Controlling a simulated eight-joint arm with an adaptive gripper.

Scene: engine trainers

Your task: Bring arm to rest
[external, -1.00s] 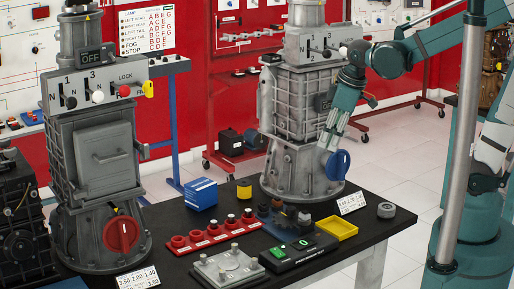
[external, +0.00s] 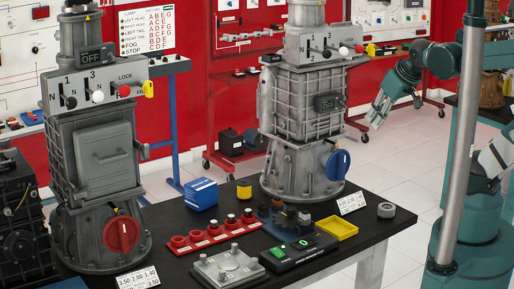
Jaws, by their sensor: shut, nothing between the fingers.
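My gripper (external: 376,116) hangs in the air to the right of the right-hand grey engine trainer (external: 303,105), pointing down and to the left. It is clear of the trainer and of the table, with its fingers shut and holding nothing. My teal arm comes in from the right side of the view. The right trainer has a blue round knob (external: 338,164) low on its right side and a lever panel near the top. The left trainer (external: 95,160) has a red round knob (external: 122,235) at its base.
The black table (external: 372,232) holds a blue box (external: 200,194), a yellow tray (external: 337,228), a red rack (external: 212,236), a black switch box (external: 298,249) and a grey plate (external: 228,268). Free floor lies between the table and my arm. Red wheeled stands are behind.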

